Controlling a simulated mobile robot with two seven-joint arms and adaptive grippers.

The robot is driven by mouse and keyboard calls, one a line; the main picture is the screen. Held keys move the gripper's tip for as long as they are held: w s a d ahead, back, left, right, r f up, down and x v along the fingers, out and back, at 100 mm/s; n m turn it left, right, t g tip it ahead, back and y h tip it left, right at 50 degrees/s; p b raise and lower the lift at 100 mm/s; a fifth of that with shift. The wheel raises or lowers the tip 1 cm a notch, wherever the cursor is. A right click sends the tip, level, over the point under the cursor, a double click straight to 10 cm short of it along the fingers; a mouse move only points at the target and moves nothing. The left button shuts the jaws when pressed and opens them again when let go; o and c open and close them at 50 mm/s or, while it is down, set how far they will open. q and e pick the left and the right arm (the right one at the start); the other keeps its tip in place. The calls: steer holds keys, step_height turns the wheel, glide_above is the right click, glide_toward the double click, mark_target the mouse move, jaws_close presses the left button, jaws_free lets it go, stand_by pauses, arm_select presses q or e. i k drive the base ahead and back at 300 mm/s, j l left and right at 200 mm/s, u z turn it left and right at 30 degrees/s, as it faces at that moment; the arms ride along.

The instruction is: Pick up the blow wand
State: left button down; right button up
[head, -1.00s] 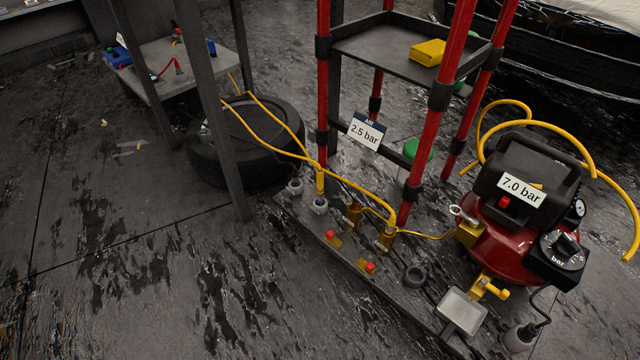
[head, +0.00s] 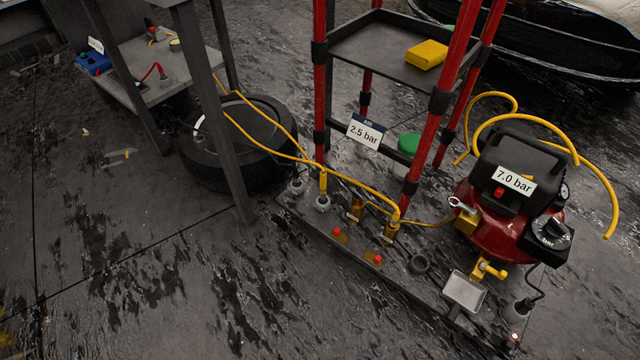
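I cannot pick out the blow wand with certainty. A short yellow upright piece (head: 323,184) stands at a grey cup (head: 322,203) on the low base plate, near the yellow hose (head: 352,184). A red bent piece (head: 152,72) is on the grey bench (head: 165,92) at the upper left; it is too small to identify. The red compressor (head: 490,232) stands at the right with a "7.0 bar" label (head: 515,180). Neither of my grippers is in view.
A red-posted rack (head: 428,110) with a yellow block (head: 427,54) on its shelf rises behind the base plate (head: 340,262). A black tyre (head: 240,155) lies behind a grey post (head: 215,110). The floor (head: 150,270) at the lower left is mostly clear.

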mark_target(323, 175)
steer(key=i+j+z, duration=0.15)
steer(key=j, duration=0.35)
steer(key=i+j+z, duration=0.15)
steer(key=j, duration=0.4)
steer(key=i+j+z, duration=0.2)
steer(key=j, duration=0.3)
steer(key=j+z, duration=0.15)
steer(key=j, duration=0.4)
steer(key=i+j+z, duration=0.15)
steer(key=i+j, duration=0.25)
steer(key=j, duration=0.1)
